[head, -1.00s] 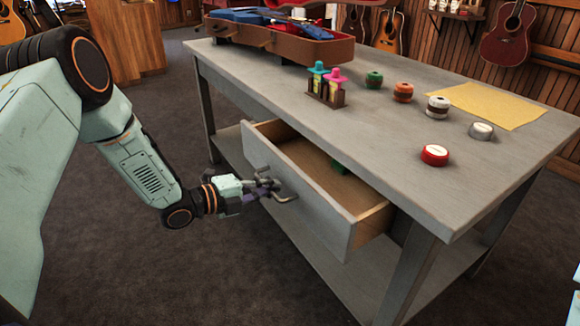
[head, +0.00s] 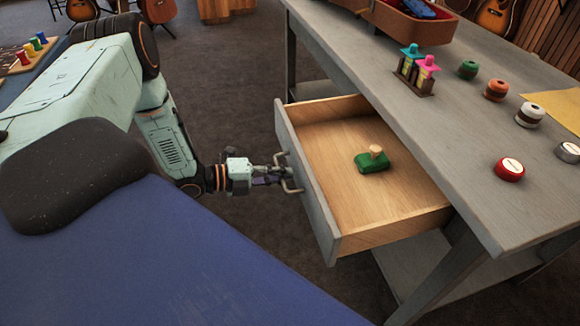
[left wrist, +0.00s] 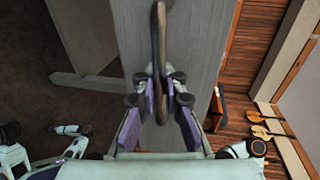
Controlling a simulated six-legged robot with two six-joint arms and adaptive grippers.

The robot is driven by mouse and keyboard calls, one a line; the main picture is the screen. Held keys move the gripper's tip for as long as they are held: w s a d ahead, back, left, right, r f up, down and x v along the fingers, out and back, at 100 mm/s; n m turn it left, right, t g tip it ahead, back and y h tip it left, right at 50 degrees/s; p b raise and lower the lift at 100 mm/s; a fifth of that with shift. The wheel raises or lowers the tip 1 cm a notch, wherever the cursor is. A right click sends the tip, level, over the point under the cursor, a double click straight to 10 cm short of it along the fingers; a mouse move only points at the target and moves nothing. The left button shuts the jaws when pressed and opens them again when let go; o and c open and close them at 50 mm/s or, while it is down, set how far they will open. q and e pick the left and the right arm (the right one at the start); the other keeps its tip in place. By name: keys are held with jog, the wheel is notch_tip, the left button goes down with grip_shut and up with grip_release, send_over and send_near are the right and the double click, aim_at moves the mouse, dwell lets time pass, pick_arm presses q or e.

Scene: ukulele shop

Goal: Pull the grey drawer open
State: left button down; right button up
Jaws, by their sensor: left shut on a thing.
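The grey drawer (head: 314,196) stands well out from the grey workbench in the head view, and its wooden inside shows. A green block with a pale knob (head: 373,161) lies in it. My left gripper (head: 282,177) is at the drawer's front, shut on the drawer handle (head: 292,187), a bent metal bar. In the left wrist view the handle (left wrist: 158,45) runs between the two purple-padded fingers of the left gripper (left wrist: 160,100). My right gripper is in neither current view.
The workbench top (head: 455,140) holds a rack with a blue and a pink piece (head: 417,72), several round tins such as a red one (head: 510,169), a yellow sheet and an open brown case (head: 405,24). A bench leg stands right of the drawer. Dark carpet (head: 235,80) lies clear behind my left arm.

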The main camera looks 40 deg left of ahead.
pick_arm(q)
jog(key=shift+a+r, duration=0.1)
jog(key=c, duration=1.4)
grip_release()
jog(key=shift+c, duration=0.2)
jog(key=v, duration=0.7)
jog(key=shift+s, duration=0.25)
jog(key=shift+a, duration=0.15)
